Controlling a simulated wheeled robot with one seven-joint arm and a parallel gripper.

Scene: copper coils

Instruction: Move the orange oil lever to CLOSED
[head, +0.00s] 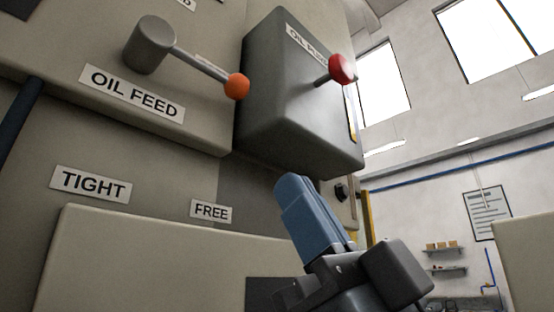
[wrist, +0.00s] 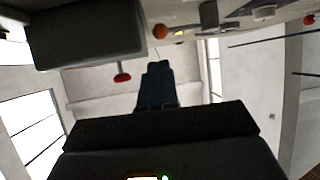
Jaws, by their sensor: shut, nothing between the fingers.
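The oil lever has a grey hub (head: 150,45) and a thin rod ending in an orange ball (head: 237,87). It sticks out above the OIL FEED label (head: 132,93) and points right and slightly down in the head view. A label partly reading "SED" (head: 184,3) is cut off at the top edge. A small label behind the rod is mostly hidden. In the wrist view the orange ball (wrist: 160,31) shows beyond my fingertips. My gripper (head: 291,182) is shut and empty, its blue fingers together, below and right of the ball and apart from it.
A dark grey box (head: 290,90) labelled OIL PUMP, partly covered, juts out right of the lever, above my gripper. Its red knob (head: 342,68) also shows in the wrist view (wrist: 122,78). TIGHT (head: 90,184) and FREE (head: 211,210) labels sit lower left. Open room lies right.

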